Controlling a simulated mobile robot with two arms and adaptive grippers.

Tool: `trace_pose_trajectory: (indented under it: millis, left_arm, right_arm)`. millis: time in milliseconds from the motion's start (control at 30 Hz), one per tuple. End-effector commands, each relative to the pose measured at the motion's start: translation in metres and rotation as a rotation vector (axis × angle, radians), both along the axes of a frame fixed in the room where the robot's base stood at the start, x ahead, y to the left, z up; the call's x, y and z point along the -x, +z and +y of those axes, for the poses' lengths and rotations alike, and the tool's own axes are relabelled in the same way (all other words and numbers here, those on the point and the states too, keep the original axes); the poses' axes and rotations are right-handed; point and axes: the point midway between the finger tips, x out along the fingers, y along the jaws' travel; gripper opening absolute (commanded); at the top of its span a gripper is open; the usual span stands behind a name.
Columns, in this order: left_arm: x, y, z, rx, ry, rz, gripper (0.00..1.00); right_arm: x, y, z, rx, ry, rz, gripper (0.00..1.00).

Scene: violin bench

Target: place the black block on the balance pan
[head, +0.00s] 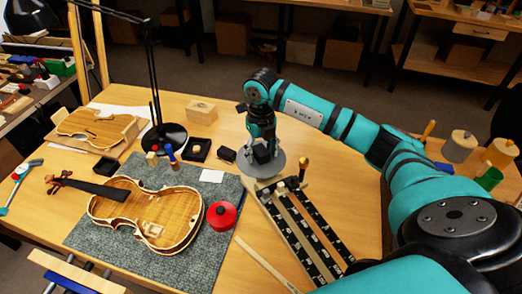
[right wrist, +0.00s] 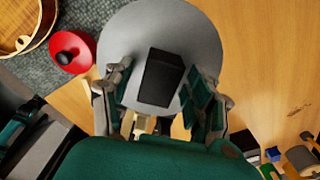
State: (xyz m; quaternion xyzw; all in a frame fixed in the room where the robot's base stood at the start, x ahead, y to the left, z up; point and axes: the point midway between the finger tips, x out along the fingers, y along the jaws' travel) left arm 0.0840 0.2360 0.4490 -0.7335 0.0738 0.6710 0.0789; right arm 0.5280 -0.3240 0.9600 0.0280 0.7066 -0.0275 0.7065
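The black block (right wrist: 162,78) stands on the round grey balance pan (right wrist: 190,25), seen in the right wrist view. In the head view the block (head: 262,155) shows low between my right fingers, over the grey pan (head: 250,172). My right gripper (right wrist: 163,98) has its fingers spread on both sides of the block. A gap shows on the left side of the block; the right finger is very close to it, and I cannot tell if it touches. My left gripper is in neither view.
A red round tin (head: 221,215) and a violin body (head: 145,215) lie on the grey mat left of the pan. A dark slotted rack (head: 300,225) lies just in front of the pan. A black lamp (head: 163,138) stands behind left. Bare bench shows right of the pan.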

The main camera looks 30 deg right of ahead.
Motion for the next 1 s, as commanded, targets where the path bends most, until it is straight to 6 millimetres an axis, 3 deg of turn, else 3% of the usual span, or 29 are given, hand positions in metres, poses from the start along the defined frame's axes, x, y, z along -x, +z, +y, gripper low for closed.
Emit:
trace_pose_trajectory:
  millis: [267, 733, 1000]
  left_arm:
    - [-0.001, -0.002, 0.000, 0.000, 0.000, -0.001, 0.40]
    - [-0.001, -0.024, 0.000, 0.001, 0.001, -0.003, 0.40]
    - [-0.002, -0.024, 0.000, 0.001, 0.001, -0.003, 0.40]
  right_arm:
    - [-0.001, 0.012, 0.000, 0.000, 0.000, -0.004, 0.57]
    - [-0.001, 0.105, 0.000, 0.000, 0.000, -0.005, 0.57]
    - [0.000, 0.123, 0.000, 0.000, -0.001, 0.000, 0.57]
